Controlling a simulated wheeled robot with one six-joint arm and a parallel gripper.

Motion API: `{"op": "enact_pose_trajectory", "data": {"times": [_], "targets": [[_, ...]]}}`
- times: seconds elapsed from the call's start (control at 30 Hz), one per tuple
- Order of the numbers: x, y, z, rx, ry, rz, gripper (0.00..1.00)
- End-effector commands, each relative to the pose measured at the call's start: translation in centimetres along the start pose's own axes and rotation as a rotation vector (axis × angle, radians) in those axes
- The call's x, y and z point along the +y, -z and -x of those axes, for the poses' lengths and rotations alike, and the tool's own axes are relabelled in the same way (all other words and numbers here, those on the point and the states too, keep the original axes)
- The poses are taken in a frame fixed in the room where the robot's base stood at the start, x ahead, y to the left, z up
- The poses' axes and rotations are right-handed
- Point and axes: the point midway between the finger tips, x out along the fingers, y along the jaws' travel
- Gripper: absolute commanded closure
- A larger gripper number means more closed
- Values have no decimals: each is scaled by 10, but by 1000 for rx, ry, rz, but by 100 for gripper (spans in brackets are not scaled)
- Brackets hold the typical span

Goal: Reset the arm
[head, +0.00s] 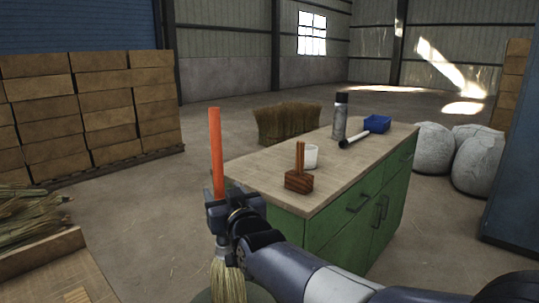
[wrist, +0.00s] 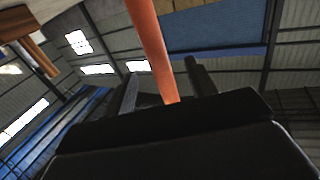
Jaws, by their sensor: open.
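A broom with an orange handle (head: 215,150) and straw bristles (head: 228,283) stands upright at the left of my arm in the head view. My gripper (head: 221,222) is at the lower part of the handle, just above the bristles. In the wrist view the orange handle (wrist: 150,45) rises between the two dark fingers of my gripper (wrist: 160,88), which are apart. Whether either finger touches the handle cannot be told. My gripper and wrist hide part of the broom's middle.
A dark round base (head: 258,293) is below. Straw (head: 30,215) lies left; open floor lies between.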

Motion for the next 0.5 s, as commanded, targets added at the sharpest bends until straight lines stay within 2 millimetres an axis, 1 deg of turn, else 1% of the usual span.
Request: {"op": "enact_pose_trajectory", "data": {"times": [0.03, 0.1, 0.13, 0.17, 0.2, 0.5], "targets": [[0, 0, -9, -2, 0, 0, 47], [0, 0, -21, -2, 0, 0, 47], [0, 0, -25, 0, 0, 0, 47], [0, 5, -27, 0, 0, 0, 47], [0, 13, -26, 1, 0, 0, 47], [0, 42, -26, 1, 0, 0, 47]]}}
